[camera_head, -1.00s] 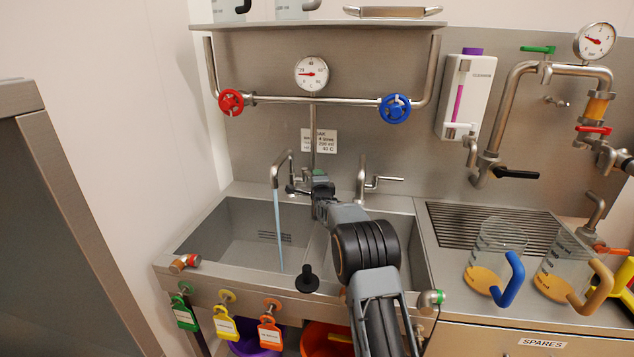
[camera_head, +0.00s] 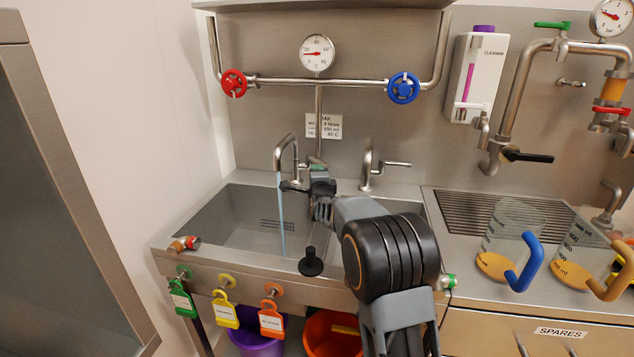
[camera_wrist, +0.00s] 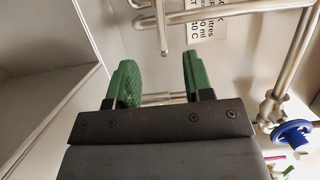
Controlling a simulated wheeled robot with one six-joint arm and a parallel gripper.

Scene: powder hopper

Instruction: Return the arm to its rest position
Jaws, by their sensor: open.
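My gripper (camera_head: 305,186) is over the sink, beside the left tap, at the far end of my arm. In the wrist view my gripper (camera_wrist: 158,68) shows two green fingers, spread apart with nothing between them. The left tap (camera_head: 287,146) has a stream of water (camera_head: 282,222) falling into the sink basin (camera_head: 238,222). The exact gap between my gripper and the tap is hard to tell in the head view.
A second tap (camera_head: 370,170) stands right of my gripper. Red (camera_head: 234,83) and blue (camera_head: 403,88) valve wheels sit on the pipe above. Two measuring jugs, one blue-handled (camera_head: 510,245) and one tan-handled (camera_head: 580,255), stand on the right counter. Coloured tags (camera_head: 225,311) hang in front.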

